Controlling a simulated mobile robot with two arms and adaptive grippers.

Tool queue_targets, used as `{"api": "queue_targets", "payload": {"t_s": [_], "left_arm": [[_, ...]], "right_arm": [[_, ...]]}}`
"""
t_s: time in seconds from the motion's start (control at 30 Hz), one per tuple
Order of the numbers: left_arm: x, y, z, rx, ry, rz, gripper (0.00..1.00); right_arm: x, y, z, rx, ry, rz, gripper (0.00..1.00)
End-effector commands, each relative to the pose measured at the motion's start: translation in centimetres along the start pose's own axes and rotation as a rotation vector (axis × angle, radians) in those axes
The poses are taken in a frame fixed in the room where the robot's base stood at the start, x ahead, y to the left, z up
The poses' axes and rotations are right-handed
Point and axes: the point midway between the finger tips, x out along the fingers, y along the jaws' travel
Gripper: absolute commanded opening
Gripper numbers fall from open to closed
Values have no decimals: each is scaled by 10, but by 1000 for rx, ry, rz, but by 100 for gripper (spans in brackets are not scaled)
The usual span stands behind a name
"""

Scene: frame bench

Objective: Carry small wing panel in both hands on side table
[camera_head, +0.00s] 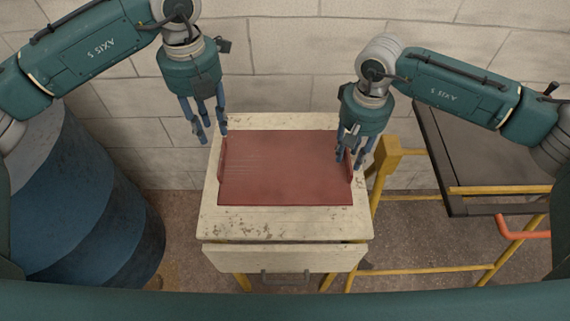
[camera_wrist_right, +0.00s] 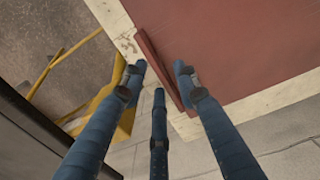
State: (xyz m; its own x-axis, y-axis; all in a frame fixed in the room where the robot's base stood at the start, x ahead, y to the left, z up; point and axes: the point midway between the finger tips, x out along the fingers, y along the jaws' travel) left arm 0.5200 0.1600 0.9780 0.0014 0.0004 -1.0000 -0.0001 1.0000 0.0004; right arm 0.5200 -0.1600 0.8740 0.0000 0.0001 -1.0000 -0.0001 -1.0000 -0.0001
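The small wing panel (camera_head: 285,170) is a flat dark-red sheet with a raised lip at its left and right ends. It lies flat on the cream, worn top of the side table (camera_head: 285,222). My left gripper (camera_head: 213,138) is open and empty, with its fingers pointing down near the far end of the left lip. My right gripper (camera_head: 354,160) is open at the right lip (camera_wrist_right: 163,68). In the right wrist view, its spread fingers (camera_wrist_right: 160,76) have the lip between them. Contact is not clear.
A blue barrel (camera_head: 85,210) stands left of the table. A dark bench top (camera_head: 480,160) on a yellow frame (camera_head: 390,160) stands at the right, with an orange bar (camera_head: 515,232). A block wall (camera_head: 290,65) is close behind the table.

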Motion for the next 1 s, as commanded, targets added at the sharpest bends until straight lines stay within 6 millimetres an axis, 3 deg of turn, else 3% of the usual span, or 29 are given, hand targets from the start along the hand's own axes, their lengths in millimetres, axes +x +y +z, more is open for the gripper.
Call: {"api": "queue_targets", "payload": {"t_s": [0.13,0.33,0.8,1.0], "left_arm": [[-19,0,0,0,-1,0,30],[-26,0,0,-1,2,1,30],[-25,0,0,0,1,1,30],[-25,0,0,0,1,0,30]], "right_arm": [[0,0,0,0,0,0,30],[-10,0,-1,0,3,-1,30],[-100,0,-1,0,3,-1,30],[-118,0,0,0,0,-1,30]]}}
